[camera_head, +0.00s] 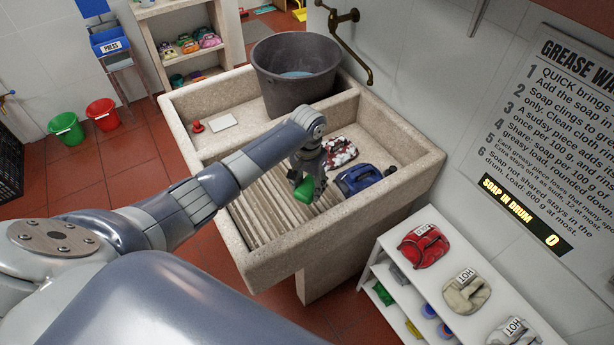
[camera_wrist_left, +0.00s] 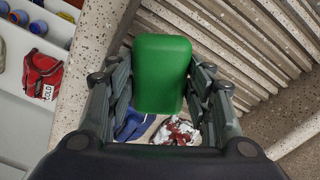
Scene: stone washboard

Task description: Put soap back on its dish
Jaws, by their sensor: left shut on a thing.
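A green soap block (camera_head: 304,191) is between the fingers of my left gripper (camera_head: 306,186), which is shut on it over the ribbed washboard (camera_head: 270,211) of the stone sink. In the left wrist view the soap (camera_wrist_left: 162,75) sits between both fingers of the left gripper (camera_wrist_left: 160,82). My right gripper is not in view.
A red plug-like object (camera_head: 197,126) lies beside the white piece. A grey bucket (camera_head: 295,75) stands at the sink's back under a brass tap (camera_head: 345,35). A red-and-white cloth (camera_head: 340,152) and a blue cloth (camera_head: 360,179) lie right of the gripper. A white shelf (camera_head: 450,290) holds folded cloths.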

